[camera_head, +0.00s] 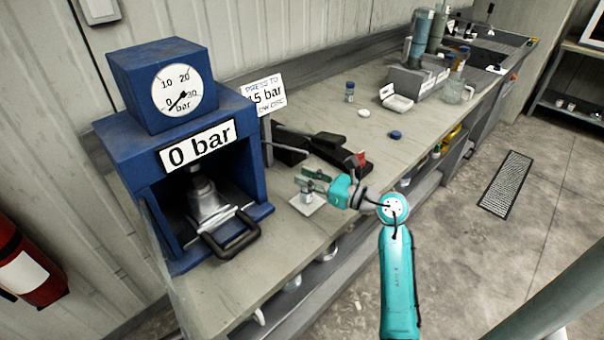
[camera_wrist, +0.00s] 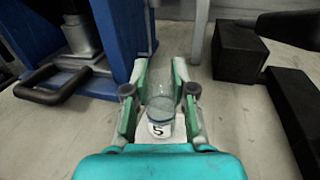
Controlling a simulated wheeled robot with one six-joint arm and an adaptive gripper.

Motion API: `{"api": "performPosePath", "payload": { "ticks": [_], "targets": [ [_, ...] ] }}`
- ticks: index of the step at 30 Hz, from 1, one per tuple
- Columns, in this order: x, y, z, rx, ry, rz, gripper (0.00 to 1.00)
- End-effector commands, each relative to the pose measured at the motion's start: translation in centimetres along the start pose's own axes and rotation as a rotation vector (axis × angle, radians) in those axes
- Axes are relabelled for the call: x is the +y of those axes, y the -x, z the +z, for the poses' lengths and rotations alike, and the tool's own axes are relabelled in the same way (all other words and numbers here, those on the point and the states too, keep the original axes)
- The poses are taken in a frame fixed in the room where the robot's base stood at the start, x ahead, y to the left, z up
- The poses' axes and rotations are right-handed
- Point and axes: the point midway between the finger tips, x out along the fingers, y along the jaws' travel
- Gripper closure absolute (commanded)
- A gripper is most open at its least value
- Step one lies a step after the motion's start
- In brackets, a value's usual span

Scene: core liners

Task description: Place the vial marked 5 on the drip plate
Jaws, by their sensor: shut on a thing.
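The vial marked 5 (camera_wrist: 160,100) is clear, with a white label bearing a black 5. In the wrist view it stands between the fingers of my gripper (camera_wrist: 159,92), which is shut on it. In the head view my gripper (camera_head: 314,186) is over a small pale square plate (camera_head: 306,207), which looks like the drip plate. The vial (camera_head: 307,194) is small and partly hidden there, above or on this plate. The plate also shows beside the vial's lower end in the wrist view (camera_wrist: 180,134). I cannot tell whether the vial touches it.
A blue press (camera_head: 118,140) reading 0 bar stands left, its black handle (camera_head: 229,242) jutting forward. A black device (camera_head: 340,152) with a red part lies behind my gripper. A lidded jar (camera_head: 350,92), a white disc (camera_head: 364,113) and a blue cap (camera_head: 395,134) stand farther back.

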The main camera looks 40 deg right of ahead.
Motion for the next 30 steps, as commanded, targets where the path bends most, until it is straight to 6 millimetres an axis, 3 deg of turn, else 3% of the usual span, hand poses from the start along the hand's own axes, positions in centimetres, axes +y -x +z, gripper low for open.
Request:
{"api": "performPosePath", "payload": {
  "ticks": [12,13,16,27,30],
  "targets": [
    [0.2,0.3,-0.7,-0.001,0.001,-0.001,1.00],
    [0.2,0.3,-0.8,-0.001,0.001,-0.001,0.73],
    [0.2,0.3,-0.7,-0.001,0.001,-0.001,0.50],
    [0.2,0.3,-0.3,-0.001,0.003,-0.001,0.50],
    [0.1,1.3,-0.4,-0.001,0.001,-0.004,0.50]
  ]
}}
